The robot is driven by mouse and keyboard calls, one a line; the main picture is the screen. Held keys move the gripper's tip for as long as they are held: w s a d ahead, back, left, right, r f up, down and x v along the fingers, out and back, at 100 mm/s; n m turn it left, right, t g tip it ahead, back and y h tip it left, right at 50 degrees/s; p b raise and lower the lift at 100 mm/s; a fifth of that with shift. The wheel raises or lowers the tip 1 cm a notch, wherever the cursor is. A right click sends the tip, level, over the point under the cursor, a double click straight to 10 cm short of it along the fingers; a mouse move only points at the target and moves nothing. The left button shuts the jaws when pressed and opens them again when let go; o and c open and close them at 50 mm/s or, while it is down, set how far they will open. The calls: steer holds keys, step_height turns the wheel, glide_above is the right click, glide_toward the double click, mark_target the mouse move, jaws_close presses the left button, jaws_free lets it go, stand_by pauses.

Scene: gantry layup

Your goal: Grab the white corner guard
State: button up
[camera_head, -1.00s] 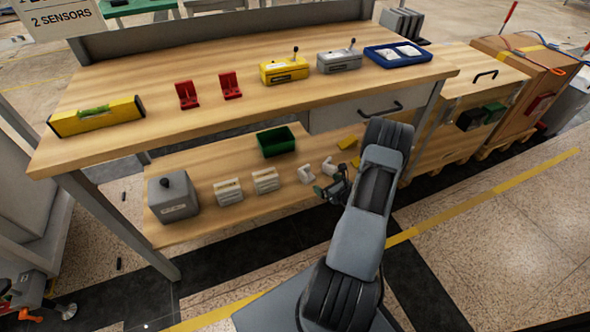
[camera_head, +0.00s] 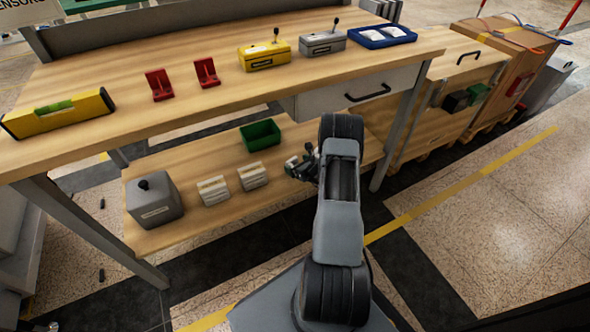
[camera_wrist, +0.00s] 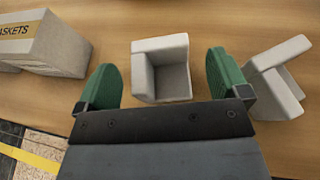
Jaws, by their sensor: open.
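A white corner guard (camera_wrist: 162,70), an L-shaped block with an inner corner, stands on the wooden lower shelf. In the wrist view it sits between the two green fingertips of my gripper (camera_wrist: 163,82), which is open with a gap on both sides of the guard. A second white corner guard (camera_wrist: 274,78) stands tilted in the picture, just right of the right finger, its lower left side close to that finger. In the head view my gripper (camera_head: 301,166) is over the lower shelf (camera_head: 225,213), and the guards are hidden behind it and my arm.
A labelled white box (camera_wrist: 50,45) lies left of the gripper. On the lower shelf are a green bin (camera_head: 260,135), white boxes (camera_head: 213,190) and a grey box (camera_head: 153,200). The tabletop (camera_head: 215,100) overhangs the shelf, with a drawer (camera_head: 350,90) beneath it.

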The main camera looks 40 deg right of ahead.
steer(key=shift+b+x, duration=0.3)
steer(key=shift+x, duration=0.95)
steer(key=shift+d, duration=0.1)
steer(key=c, duration=1)
steer(key=shift+r, duration=0.1)
